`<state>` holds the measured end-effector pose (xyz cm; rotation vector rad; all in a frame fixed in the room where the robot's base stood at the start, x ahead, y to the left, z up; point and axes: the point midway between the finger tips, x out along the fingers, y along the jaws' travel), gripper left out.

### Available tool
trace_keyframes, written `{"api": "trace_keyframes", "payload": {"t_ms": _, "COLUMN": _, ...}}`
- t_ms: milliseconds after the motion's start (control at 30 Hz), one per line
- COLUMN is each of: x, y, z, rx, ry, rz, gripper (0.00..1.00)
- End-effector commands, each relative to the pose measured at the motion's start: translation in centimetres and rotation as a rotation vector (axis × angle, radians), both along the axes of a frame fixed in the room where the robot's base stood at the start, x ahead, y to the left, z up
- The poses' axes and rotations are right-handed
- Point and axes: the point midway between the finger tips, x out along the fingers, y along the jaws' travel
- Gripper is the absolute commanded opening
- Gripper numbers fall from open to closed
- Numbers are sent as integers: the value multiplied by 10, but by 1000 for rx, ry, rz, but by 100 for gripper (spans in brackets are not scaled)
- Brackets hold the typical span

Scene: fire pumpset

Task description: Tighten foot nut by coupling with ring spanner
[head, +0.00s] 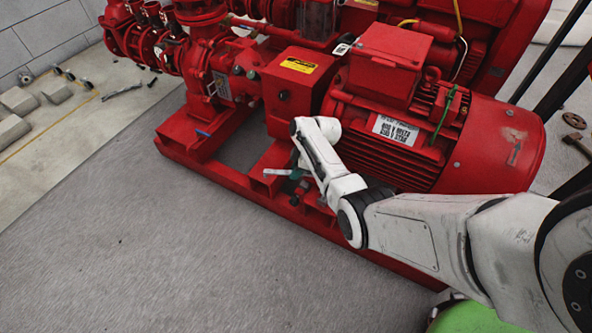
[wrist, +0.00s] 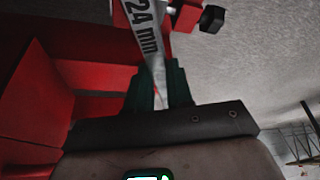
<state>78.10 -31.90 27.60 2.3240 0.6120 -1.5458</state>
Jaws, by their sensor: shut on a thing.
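A grey ring spanner marked "24 mm" (wrist: 145,35) shows in the wrist view. My gripper (wrist: 160,88) has its dark green fingers shut on the spanner's handle. The spanner reaches away to the top edge of the view, where its far end is out of frame. A dark nut or bolt head (wrist: 212,18) sits beside a red foot (wrist: 184,16), to the right of the spanner and apart from its visible part. In the head view my gripper (head: 286,173) is low at the red base frame, in front of the motor.
The red motor (head: 430,140) and the red coupling box with a yellow label (head: 295,85) stand close behind my arm. The red base rail (head: 225,178) runs along the front. Open grey floor (head: 130,240) lies to the left and front. Tools and blocks lie far left.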

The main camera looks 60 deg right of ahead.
Motion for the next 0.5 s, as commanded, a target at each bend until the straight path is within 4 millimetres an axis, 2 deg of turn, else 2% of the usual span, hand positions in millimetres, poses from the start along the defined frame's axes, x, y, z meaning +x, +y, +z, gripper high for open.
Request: {"api": "trace_keyframes", "payload": {"t_ms": 500, "x": 0, "y": 0, "z": 27, "rx": -1, "ry": 0, "rz": 0, "gripper": 0}}
